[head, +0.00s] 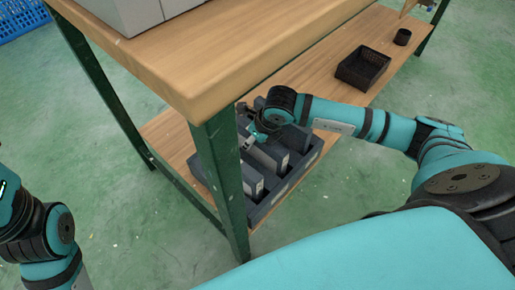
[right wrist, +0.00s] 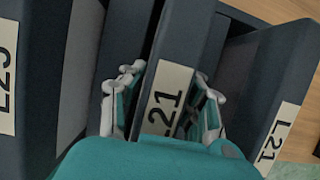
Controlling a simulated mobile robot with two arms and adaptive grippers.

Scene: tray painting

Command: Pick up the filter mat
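Dark grey slabs with white labels stand upright in a dark slotted rack (head: 262,212) on the lower shelf; I take the labelled slab as the filter mat. In the right wrist view, a slab labelled L21 (right wrist: 178,50) runs up between the fingers of my right gripper (right wrist: 168,90). One finger is on each side, close to its faces; I cannot tell whether both touch. In the head view my right gripper (head: 252,136) is low over the rack, partly hidden by my wrist. My left arm is at the left edge, its gripper out of view.
A second L21 label (right wrist: 278,135) is on the right and an L25 label (right wrist: 8,75) on the left. The wooden tabletop (head: 200,60) and green table leg (head: 222,180) stand close to the rack. A black basket (head: 362,68) and small black cup (head: 402,37) sit farther along the shelf.

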